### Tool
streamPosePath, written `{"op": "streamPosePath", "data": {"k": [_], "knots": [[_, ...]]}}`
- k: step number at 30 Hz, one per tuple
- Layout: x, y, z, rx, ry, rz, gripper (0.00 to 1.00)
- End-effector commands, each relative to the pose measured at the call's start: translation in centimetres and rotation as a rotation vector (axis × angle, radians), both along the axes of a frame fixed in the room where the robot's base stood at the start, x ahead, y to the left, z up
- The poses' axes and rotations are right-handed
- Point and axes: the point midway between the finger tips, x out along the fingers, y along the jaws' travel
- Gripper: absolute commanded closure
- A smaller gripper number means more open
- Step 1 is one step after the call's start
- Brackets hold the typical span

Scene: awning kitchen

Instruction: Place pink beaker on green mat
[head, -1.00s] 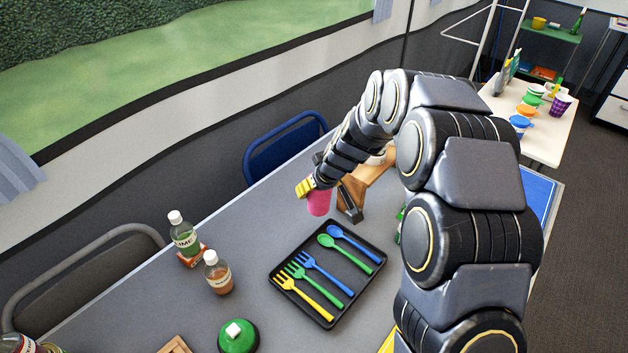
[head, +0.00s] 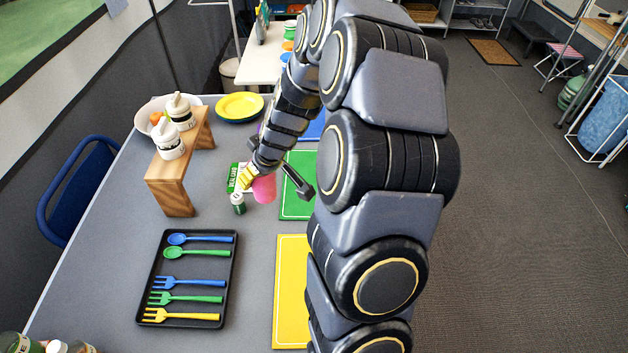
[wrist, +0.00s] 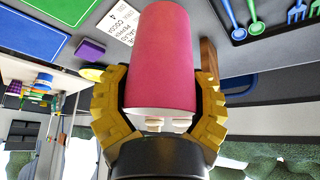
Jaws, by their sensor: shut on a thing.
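The pink beaker (head: 264,188) is held by my gripper (head: 246,179) over the table, close to the left edge of the green mat (head: 297,207). In the wrist view the pink beaker (wrist: 160,60) fills the middle, with the yellow fingers of my gripper (wrist: 160,105) closed around its sides. The green mat also shows at the upper left of the wrist view (wrist: 42,28), apart from the beaker. My arm covers the right part of the mat in the head view.
A wooden stand (head: 165,180) with white bottles is to the left. A black cutlery tray (head: 187,275) and a yellow mat (head: 291,290) lie nearer. A yellow plate (head: 240,107) is behind.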

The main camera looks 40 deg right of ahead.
Motion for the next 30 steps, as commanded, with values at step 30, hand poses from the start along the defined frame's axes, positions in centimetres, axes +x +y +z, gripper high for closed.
{"op": "streamPosePath", "data": {"k": [30], "knots": [[-2.3,-14.1,-4.6,0.006,-0.006,-0.215,0.72]]}}
